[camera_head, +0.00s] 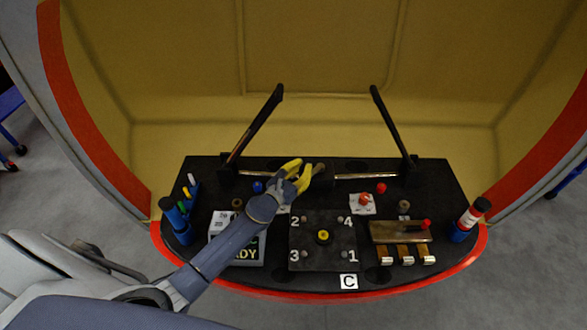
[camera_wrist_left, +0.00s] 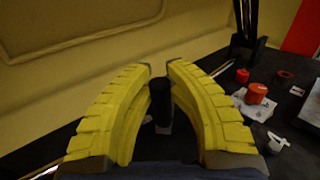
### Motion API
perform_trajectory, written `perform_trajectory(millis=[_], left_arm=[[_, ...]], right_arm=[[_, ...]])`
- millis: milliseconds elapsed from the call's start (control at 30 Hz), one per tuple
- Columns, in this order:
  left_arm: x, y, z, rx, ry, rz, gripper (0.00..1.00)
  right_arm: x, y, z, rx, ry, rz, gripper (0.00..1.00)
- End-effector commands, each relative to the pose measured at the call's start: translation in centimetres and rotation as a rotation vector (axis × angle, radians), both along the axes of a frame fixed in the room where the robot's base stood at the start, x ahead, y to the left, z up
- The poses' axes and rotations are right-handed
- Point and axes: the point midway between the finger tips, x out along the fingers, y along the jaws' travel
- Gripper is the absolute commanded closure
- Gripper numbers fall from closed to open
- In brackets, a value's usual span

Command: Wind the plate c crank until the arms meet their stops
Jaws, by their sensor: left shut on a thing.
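My left gripper (camera_head: 302,172), with yellow fingers, reaches the back middle of the black bench. It is shut on the crank handle (camera_wrist_left: 161,102), a dark upright grip between the two fingers in the left wrist view. The fingers hide most of the crank in the head view. Shiny rods run from the middle towards the base of each. My right gripper is not in view.
A black numbered plate (camera_head: 322,258) with a yellow centre sits in front of the gripper. A red knob on a white tag (camera_head: 364,199) is to the right.

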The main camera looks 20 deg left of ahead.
Motion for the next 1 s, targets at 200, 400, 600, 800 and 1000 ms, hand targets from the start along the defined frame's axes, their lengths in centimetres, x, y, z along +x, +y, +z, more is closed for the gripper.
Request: perform_trajectory(millis=[200, 400, 600, 800, 1000], left_arm=[[0.2, 1.5, 0.0, 0.017, -0.003, 0.024, 1.00], [0.2, 1.5, 0.0, 0.018, -0.002, 0.024, 1.00], [0.2, 1.5, -0.1, 0.018, -0.001, 0.024, 1.00], [0.2, 1.5, -0.1, 0.018, -0.001, 0.025, 1.00], [0.2, 1.5, -0.1, 0.018, 0.000, 0.025, 1.00]], right_arm=[[-1.3, 0.0, 0.0, 0.000, 0.015, 0.000, 0.57], [-1.3, 0.1, 0.0, 0.000, 0.015, 0.000, 0.57], [-0.8, 0.1, 0.0, 0.001, 0.010, 0.000, 0.57], [-0.7, 0.2, 0.0, 0.001, 0.009, 0.001, 0.57], [-0.7, 0.2, 0.0, 0.001, 0.008, 0.001, 0.57]])
